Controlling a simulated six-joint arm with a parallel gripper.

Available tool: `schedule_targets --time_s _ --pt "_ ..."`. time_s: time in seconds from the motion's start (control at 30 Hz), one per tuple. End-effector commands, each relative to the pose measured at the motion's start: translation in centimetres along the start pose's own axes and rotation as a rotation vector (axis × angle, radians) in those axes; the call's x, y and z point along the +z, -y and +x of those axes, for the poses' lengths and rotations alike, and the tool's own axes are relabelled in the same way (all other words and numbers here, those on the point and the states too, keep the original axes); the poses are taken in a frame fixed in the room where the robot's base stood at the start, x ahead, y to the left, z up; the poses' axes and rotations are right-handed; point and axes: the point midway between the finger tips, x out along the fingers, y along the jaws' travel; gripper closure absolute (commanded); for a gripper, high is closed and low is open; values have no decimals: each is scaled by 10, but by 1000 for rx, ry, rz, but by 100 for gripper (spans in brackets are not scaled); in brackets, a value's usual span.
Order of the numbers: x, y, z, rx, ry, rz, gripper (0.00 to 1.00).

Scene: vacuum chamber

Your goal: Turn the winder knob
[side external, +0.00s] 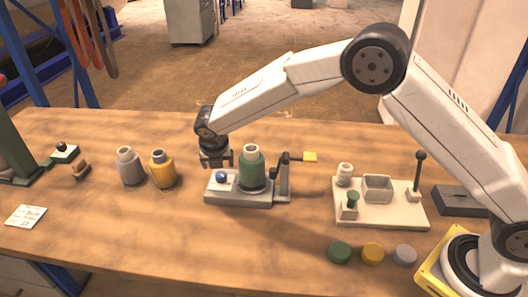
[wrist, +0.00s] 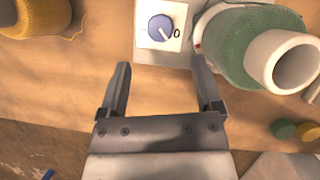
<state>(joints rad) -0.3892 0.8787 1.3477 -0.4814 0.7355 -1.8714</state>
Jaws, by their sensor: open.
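The winder knob is a round blue-violet dial with a white pointer line (wrist: 160,27) on a white plate marked "0" to its right. In the side view the knob (side external: 221,177) sits on the left end of the grey winder base (side external: 238,200). The pointer slants toward the lower right in the wrist view. A green spool (side external: 251,172) stands on the winder just right of the knob. My gripper (wrist: 162,64) is open and empty, its fingertips short of the knob in the wrist view. In the side view my gripper (side external: 216,163) is just above the knob.
The spool (wrist: 245,38) is close to my right finger in the wrist view. Yellow (side external: 163,170) and grey (side external: 130,167) spools stand left. A cream board (side external: 385,215) with fittings lies right.

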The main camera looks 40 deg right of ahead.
Motion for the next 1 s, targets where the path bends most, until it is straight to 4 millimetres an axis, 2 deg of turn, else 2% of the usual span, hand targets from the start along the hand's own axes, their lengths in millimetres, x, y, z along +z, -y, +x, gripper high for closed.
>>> schedule_targets --time_s 0.27,0.8,1.0 --pt "0 0 7 -1 -1 4 16" --pt "0 0 63 -2 -2 5 16" --pt "0 0 76 -2 -1 6 16"
